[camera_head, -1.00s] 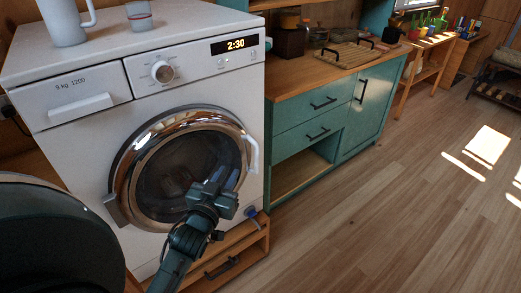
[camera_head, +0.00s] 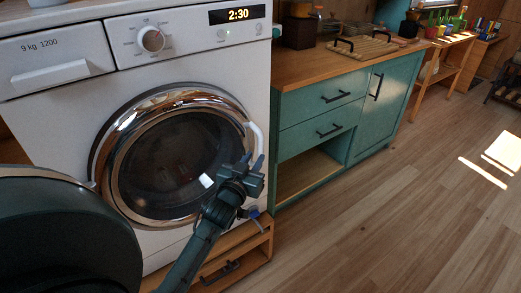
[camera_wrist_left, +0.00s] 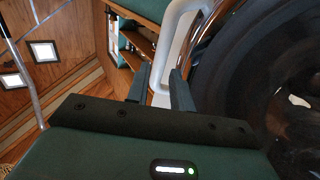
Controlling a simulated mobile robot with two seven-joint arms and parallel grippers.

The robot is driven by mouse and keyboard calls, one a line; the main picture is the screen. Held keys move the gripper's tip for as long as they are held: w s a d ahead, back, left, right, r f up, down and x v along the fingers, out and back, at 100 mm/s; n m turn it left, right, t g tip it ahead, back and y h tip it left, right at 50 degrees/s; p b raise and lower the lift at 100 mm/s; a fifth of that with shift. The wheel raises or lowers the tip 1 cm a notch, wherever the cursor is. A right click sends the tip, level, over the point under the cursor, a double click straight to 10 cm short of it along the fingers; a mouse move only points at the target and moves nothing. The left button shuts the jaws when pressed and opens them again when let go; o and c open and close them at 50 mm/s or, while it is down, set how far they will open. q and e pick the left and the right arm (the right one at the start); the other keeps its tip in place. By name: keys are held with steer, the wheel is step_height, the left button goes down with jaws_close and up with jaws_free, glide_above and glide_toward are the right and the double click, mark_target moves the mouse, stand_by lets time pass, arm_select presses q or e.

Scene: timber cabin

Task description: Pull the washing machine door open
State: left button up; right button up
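The white washing machine (camera_head: 190,62) fills the left of the head view. Its round door (camera_head: 108,150) has a chrome rim and dark glass and looks shut. The white curved door handle (camera_head: 259,139) is at the door's right edge. My left gripper (camera_head: 251,163) is at the handle's lower end, in front of the door's right side. In the left wrist view its two fingers (camera_wrist_left: 160,88) are apart, and the handle (camera_wrist_left: 176,28) runs down toward the gap between them. Whether they touch it I cannot tell. My right gripper is in neither view.
A teal cabinet (camera_head: 357,118) with a wooden top stands just right of the machine. A wooden drawer base (camera_head: 257,241) is under the machine. The wooden floor (camera_head: 400,220) to the right is clear.

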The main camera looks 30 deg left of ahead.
mark_target(259, 150)
arm_select(q)
steer(key=w, duration=0.2)
steer(key=w+a, duration=0.1)
steer(key=w, duration=0.2)
steer(key=shift+w, duration=0.3)
steer(key=shift+c, duration=0.3)
jaws_close()
